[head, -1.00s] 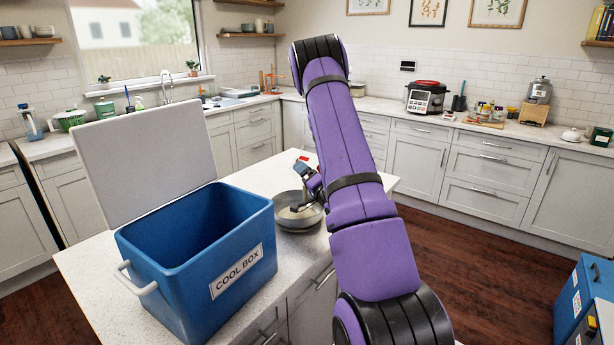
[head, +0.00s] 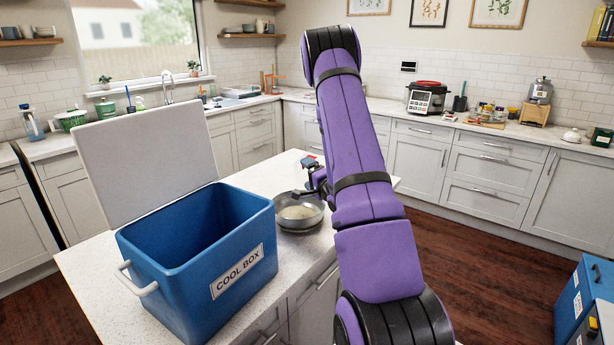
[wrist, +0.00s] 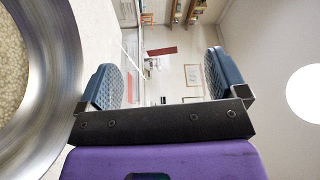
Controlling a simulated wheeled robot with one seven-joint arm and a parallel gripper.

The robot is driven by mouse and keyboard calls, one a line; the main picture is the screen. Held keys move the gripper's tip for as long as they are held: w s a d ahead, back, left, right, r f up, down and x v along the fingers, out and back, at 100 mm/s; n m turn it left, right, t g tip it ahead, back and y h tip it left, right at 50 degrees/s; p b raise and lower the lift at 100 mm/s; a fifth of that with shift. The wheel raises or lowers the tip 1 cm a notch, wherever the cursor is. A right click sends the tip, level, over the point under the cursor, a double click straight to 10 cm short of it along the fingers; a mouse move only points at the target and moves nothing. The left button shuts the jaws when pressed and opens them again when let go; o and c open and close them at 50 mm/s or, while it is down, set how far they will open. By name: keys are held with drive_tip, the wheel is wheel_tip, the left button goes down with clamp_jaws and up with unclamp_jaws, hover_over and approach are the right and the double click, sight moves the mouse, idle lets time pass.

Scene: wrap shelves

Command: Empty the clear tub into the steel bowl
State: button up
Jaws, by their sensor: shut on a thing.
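The steel bowl (head: 300,228) stands on the island worktop, right of the cool box, with pale grainy contents inside. Its broad rim (wrist: 48,118) and the contents also fill the left of the wrist view. My gripper (head: 310,180) is above and beside the bowl's far right edge, partly hidden by my arm. In the wrist view my gripper (wrist: 165,82) has its fingers apart, gripping the see-through clear tub (wrist: 160,76). The tub's outline is faint, and a red patch shows between the fingers. The wrist view is turned on its side. What is left inside the tub cannot be made out.
A large blue cool box (head: 190,270) with its pale lid (head: 150,165) raised stands left of the bowl. The worktop (head: 95,275) is bare around it. A pressure cooker (head: 427,97) and other kitchen items stand on the far counter.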

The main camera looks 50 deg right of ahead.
sight(306, 170)
drive_tip(key=m, duration=0.1)
drive_tip(key=d+m+g, duration=0.1)
drive_tip(key=m, duration=0.2)
drive_tip(key=shift+d, duration=0.35)
drive_tip(key=m, duration=0.1)
drive_tip(key=d+m+g, duration=0.1)
drive_tip(key=m+y, duration=0.1)
drive_tip(key=m, duration=0.1)
drive_tip(key=shift+d+f+g, duration=0.25)
drive_tip(key=shift+d+g, duration=0.05)
drive_tip(key=shift+d, duration=0.05)
drive_tip(key=w+d+r+m+y, duration=0.1)
drive_tip(key=d+r+m+y, duration=0.1)
drive_tip(key=d, duration=0.7)
drive_tip(key=d+r+m+g+y, duration=0.1)
drive_tip(key=d+r+m, duration=0.4)
drive_tip(key=d, duration=0.5)
drive_tip(key=shift+w+d+m+g+y, duration=0.2)
drive_tip(key=shift+w+m+g+y, duration=0.15)
drive_tip(key=shift+m+y, duration=0.45)
drive_tip(key=shift+s, duration=0.1)
